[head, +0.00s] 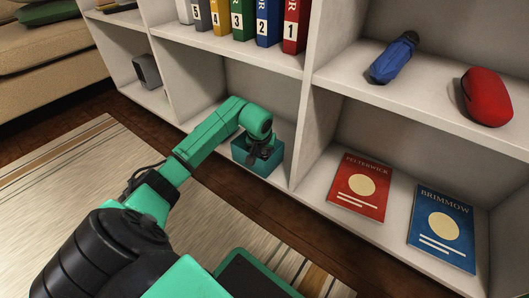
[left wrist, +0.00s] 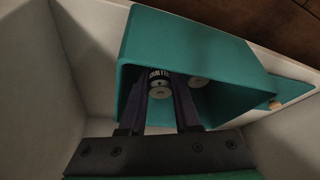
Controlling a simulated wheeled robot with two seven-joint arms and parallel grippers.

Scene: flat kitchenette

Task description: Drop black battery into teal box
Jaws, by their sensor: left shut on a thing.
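The teal box (head: 262,167) stands on the lower shelf of the white shelf unit. In the left wrist view the box (left wrist: 190,38) opens toward the camera. My left gripper (head: 259,149) is at the box, and its dark fingers (left wrist: 172,92) reach into the opening. They are shut on the battery (left wrist: 160,88), which shows a pale round end and a dark band with white lettering. Most of the battery is hidden. My right gripper is not in view.
A red book (head: 360,187) and a blue book (head: 442,227) are in the neighbouring lower compartment. A white upright divider (head: 312,125) stands right of the box.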

